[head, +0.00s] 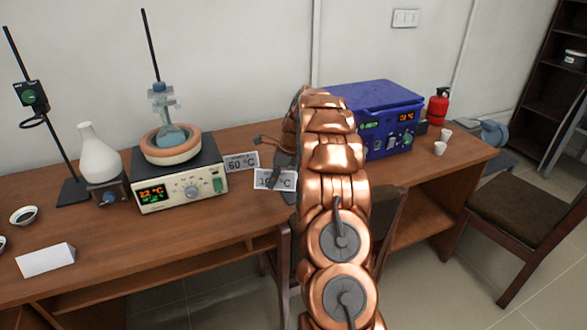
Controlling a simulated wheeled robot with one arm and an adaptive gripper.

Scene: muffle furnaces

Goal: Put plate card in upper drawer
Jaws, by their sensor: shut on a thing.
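My gripper (275,172) is dark and partly hidden behind my arm. It is shut on this card, and a finger covers the middle of its number. A second card (241,162) reads "60 °C" and stands just behind and to the left, beside the hotplate. No upper drawer can be made out in this view; my arm hides part of the table front.
A hotplate (182,190) with a flask in a bath stands left of the cards. A blue furnace-like box (385,95) stands right of my arm. White cups (440,149), a blank white card (45,260) and chairs (525,205) are around.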

